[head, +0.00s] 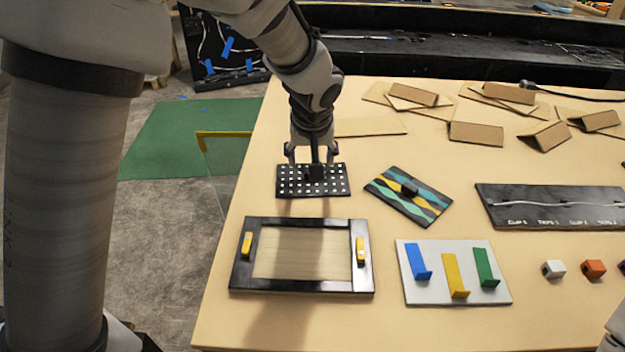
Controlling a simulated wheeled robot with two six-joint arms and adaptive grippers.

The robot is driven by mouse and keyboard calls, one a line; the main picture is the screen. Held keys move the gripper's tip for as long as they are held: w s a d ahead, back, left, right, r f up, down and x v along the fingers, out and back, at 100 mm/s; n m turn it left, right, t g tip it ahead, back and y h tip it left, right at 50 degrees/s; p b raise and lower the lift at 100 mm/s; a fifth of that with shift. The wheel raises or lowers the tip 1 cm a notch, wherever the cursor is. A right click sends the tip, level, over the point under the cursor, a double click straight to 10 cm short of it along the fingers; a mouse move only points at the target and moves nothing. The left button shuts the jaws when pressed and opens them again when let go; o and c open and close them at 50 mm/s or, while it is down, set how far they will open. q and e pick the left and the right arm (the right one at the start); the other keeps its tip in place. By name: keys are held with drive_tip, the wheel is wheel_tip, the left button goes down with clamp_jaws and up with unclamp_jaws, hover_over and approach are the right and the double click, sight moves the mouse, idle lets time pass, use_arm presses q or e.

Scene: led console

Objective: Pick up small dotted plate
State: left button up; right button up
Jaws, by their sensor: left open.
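The small dotted plate (293,188) is black with rows of white dots and a dark block-like handle (316,172) on top. It lies on the table at the centre left of the head view. My left gripper (313,158) points down right above the plate, its fingers spread around the handle area. The gripper is open; whether the fingers touch the handle cannot be told. My right gripper is not clearly visible; only a pale bit of my arm shows at the lower right corner.
A patterned plate (425,207) with a handle lies right of the dotted plate. A black frame (303,288) with yellow clips is in front. A grey board (414,292) with coloured brackets, small cubes (553,269), a black cable panel (550,194) and cardboard pieces (476,133) are on the table (385,330).

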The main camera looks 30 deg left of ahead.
use_arm(q)
drive_tip(key=x, duration=0.5)
drive_tip(key=shift+d+f, duration=0.15)
drive_tip(key=shift+w+f, duration=0.25)
drive_tip(key=shift+s+r, duration=0.1)
drive_tip(key=shift+s, duration=0.05)
clamp_jaws()
drive_tip(key=shift+r, duration=0.1)
